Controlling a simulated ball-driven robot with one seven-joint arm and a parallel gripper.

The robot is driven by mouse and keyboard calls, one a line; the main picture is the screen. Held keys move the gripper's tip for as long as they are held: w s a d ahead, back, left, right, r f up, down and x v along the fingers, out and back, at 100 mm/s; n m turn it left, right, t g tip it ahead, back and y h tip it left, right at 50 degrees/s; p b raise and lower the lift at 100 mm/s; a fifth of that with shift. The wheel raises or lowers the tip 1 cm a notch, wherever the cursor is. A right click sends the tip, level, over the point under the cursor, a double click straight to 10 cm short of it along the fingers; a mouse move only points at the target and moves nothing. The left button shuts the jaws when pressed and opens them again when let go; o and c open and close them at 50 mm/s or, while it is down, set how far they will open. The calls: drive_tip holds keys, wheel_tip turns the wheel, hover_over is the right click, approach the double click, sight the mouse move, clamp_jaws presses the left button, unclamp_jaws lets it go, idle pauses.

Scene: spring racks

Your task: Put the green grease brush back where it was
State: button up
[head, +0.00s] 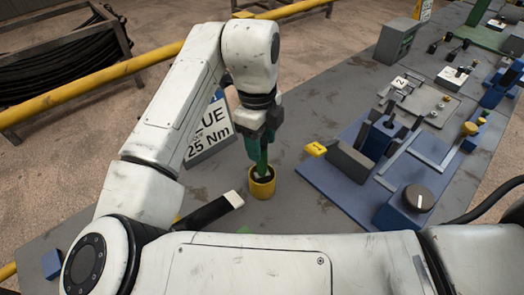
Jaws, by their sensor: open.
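The green grease brush (262,160) stands upright with its lower end inside a small yellow cup (263,186) on the grey bench. My gripper (258,133) is directly above the cup, pointing down, with its open jaws around the upper part of the brush. The jaws and my wrist hide the top of the brush. The cup hides its lower end. I cannot tell whether the jaws touch the handle.
A sign reading "25 Nm" (212,128) stands behind my arm. A dark bar with a pale end (210,210) lies left of the cup. A blue fixture plate (325,178) with clamps is to the right. Bare bench (310,115) lies between the cup and the far grey box (397,40).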

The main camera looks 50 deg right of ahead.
drive_tip(key=r, duration=0.8)
drive_tip(key=shift+w+b, duration=0.25)
drive_tip(key=shift+b, duration=0.05)
